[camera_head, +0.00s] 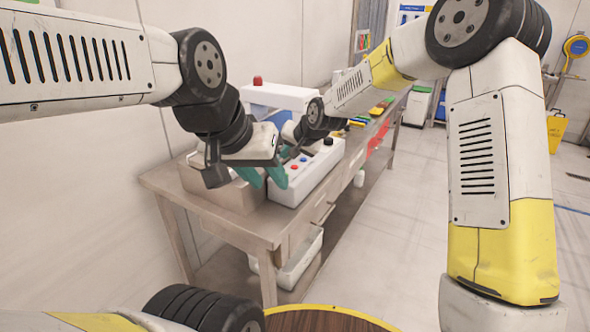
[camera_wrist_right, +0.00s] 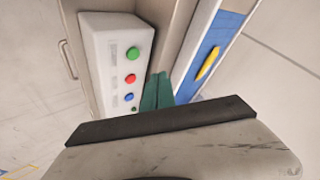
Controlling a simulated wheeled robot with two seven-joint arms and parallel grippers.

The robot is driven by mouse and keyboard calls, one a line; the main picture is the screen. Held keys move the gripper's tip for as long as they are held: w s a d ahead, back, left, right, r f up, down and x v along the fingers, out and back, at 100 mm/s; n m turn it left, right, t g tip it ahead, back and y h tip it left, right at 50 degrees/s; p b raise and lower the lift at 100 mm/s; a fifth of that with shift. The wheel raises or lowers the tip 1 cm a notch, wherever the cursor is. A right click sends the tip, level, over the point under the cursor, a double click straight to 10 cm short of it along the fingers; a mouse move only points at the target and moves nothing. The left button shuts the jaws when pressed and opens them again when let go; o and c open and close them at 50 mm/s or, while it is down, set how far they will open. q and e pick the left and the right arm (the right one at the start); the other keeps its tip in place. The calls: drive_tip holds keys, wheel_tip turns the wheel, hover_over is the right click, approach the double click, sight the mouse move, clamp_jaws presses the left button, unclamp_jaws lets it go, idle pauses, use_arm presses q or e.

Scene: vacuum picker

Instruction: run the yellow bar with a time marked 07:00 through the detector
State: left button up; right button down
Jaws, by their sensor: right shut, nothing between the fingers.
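A yellow bar (camera_wrist_right: 208,63) lies on a blue belt (camera_wrist_right: 226,28) in the right wrist view; no marked time is readable on it. A white control box (camera_wrist_right: 105,50) with green, red and blue buttons stands beside the belt. My right gripper (camera_wrist_right: 157,92) is shut and empty, its teal fingers together between box and belt. In the head view its fingers are mostly hidden. The detector (camera_head: 282,95), a white and blue housing with a red lamp, stands behind the grippers. My left gripper (camera_head: 264,177) has its teal fingers apart, empty, over the bench's near end.
A metal bin (camera_head: 225,190) stands at the near end of the steel bench (camera_head: 262,226), beside the control box. Several small coloured bars (camera_head: 376,110) lie farther along the bench. A white tray (camera_head: 290,262) sits on the lower shelf. The floor to the right is open.

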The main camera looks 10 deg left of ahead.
drive_tip(key=shift+f, duration=1.95)
drive_tip(key=shift+f, duration=0.1)
idle(0.5)
drive_tip(key=shift+f, duration=0.3)
